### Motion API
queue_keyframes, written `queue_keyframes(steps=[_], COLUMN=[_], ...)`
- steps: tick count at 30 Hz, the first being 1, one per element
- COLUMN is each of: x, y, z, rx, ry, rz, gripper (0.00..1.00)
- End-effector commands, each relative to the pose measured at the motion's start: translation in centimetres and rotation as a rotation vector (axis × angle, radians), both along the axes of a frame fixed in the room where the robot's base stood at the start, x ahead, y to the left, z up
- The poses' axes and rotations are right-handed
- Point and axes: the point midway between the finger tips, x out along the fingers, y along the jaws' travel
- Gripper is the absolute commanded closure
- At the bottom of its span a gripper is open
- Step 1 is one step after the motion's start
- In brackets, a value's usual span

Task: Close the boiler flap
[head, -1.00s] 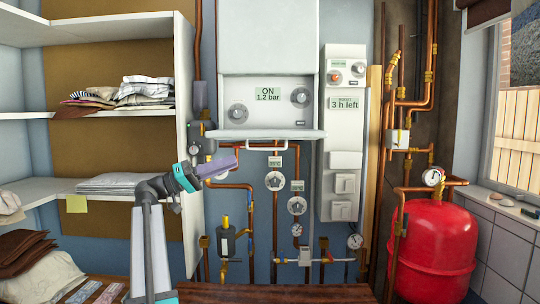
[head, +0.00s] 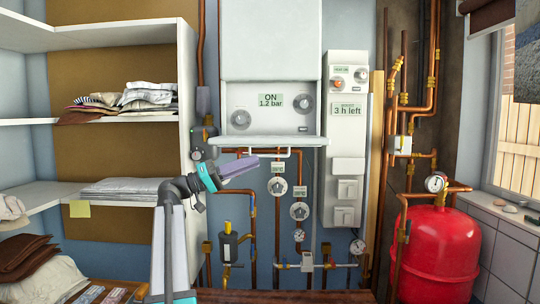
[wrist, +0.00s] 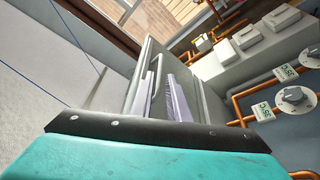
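The boiler flap (head: 262,141) is a white panel folded down and out below the boiler's control face, roughly level. A thin bar handle (head: 284,153) shows under its front edge. In the wrist view the flap (wrist: 140,78) and its curved handle (wrist: 156,76) lie just beyond my fingers. My gripper (head: 256,160) is just below the left half of the flap, pointing right, with its tips close to the handle. Two lavender fingers (wrist: 172,98) show with a narrow gap between them; I see nothing clearly held. Contact with the handle cannot be told.
The boiler (head: 268,40) hangs above, its panel reading ON, 1.2 bar. Pipes and valve dials (head: 278,187) lie below the flap. A grey-white control unit (head: 346,140) stands right, and a red tank (head: 438,255) farther right. White shelves (head: 186,130) with folded cloth are left.

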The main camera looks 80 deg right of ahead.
Motion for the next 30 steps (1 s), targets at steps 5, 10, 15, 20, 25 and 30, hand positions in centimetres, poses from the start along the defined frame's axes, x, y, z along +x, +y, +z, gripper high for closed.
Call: queue_keyframes(steps=[5,10,15,20,25,30], x=[-2.4,-4.5,-5.9,-6.5,-6.6,-6.6], y=[-0.8,-1.6,-2.1,-2.4,-2.4,-2.4], z=[1.0,1.7,2.1,2.3,2.3,2.3], rx=[0.0,0.0,-0.001,0.0,-0.001,-0.001], ry=[0.0,0.0,-0.001,-0.001,0.0,0.0], rz=[-0.001,-0.001,0.0,0.001,0.002,0.002], gripper=[0.85,0.85,0.85,0.85,0.85,0.91])
